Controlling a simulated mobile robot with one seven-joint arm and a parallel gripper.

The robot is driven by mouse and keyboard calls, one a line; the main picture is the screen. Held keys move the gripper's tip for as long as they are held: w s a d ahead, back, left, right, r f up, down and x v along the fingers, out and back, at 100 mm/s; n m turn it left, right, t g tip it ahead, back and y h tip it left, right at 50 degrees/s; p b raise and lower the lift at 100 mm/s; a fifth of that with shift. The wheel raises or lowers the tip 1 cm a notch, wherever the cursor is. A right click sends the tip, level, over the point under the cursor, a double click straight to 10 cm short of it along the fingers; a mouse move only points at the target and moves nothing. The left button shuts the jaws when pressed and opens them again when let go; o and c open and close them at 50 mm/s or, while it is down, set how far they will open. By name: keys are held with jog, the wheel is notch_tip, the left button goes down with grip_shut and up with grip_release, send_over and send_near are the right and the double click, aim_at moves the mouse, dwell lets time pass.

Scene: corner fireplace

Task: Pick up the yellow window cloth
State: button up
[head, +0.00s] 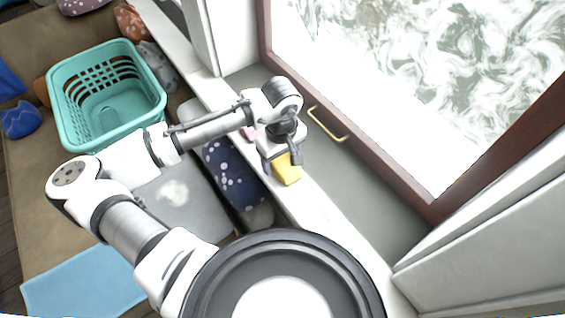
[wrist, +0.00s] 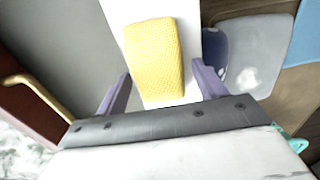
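The yellow window cloth (head: 287,169) lies on the white window ledge (head: 322,213) as a small folded block. In the wrist view the cloth (wrist: 155,57) shows a woven texture and lies ahead of my gripper (wrist: 163,85), its near end between the two fingers. My gripper (head: 282,165) is open above the ledge at the cloth, with the fingers apart on either side. I see a gap between each finger and the cloth. I cannot tell how far the fingertips are above the ledge.
A brass handle (head: 328,124) sticks out by the window frame to the right. A pink item (head: 252,133) lies on the ledge behind the gripper. Dark blue patterned fabric (head: 232,172), a grey board (head: 176,198) and a teal basket (head: 104,98) are to the left.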

jog(key=c, duration=0.7)
jog(key=shift+c, duration=0.2)
notch_tip(320, 180, up, 20)
